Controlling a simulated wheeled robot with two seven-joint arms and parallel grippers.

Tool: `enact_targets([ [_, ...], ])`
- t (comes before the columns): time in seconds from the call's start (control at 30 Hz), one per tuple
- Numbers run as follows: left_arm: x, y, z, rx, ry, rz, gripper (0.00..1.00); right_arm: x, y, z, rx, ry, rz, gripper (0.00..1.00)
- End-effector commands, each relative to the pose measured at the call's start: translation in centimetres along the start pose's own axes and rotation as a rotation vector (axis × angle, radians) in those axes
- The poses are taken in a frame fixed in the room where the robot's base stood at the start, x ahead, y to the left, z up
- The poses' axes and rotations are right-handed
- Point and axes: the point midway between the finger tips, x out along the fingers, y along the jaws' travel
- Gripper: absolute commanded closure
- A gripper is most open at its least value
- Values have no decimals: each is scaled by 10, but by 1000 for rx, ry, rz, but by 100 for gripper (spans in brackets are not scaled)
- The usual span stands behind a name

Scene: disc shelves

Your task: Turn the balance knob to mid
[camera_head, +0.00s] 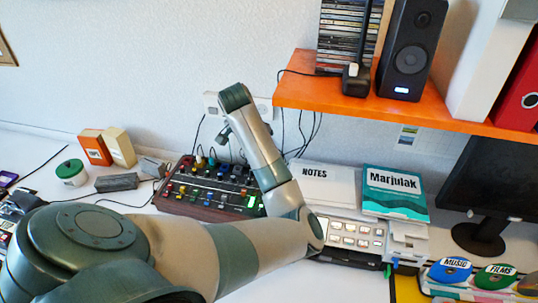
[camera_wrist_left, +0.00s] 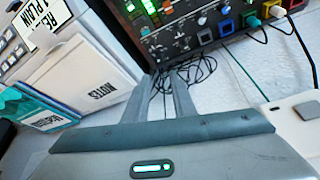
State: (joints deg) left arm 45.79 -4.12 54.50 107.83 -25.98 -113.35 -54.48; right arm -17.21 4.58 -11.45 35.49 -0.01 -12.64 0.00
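The mixer (camera_head: 207,187) is a dark panel with wooden sides and several coloured knobs and sliders, on the desk behind my left arm. In the left wrist view the mixer (camera_wrist_left: 180,36) shows upside down at the top, with green lights and coloured plugs or knobs along one edge. I cannot read the labels, so I cannot tell which is the balance knob. My left gripper (camera_wrist_left: 165,76) shows two grey fingers with a gap between them and nothing held. They are apart from the mixer, near loose cables. In the head view my left forearm rises beside the mixer and its fingers are not clear.
An orange shelf (camera_head: 420,112) with a speaker (camera_head: 408,50) overhangs the right. A NOTES box (camera_head: 322,182) and a Marjulak book (camera_head: 394,192) lie right of the mixer. Cables run behind the mixer.

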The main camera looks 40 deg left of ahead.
Motion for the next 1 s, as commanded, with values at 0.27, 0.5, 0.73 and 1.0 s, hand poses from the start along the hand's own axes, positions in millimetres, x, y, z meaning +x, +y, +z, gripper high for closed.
enact_targets([
  [0.27,42,1,0,0,-3,3,76,-4,0,-4,0,5,0,100],
  [0.5,86,1,0,0,-3,3,76,-12,0,-3,0,3,0,100],
  [0.73,126,1,0,0,-2,3,76,-18,0,-2,0,1,0,100],
  [1.0,152,0,0,-1,0,0,76,-21,0,-2,0,1,0,100],
])
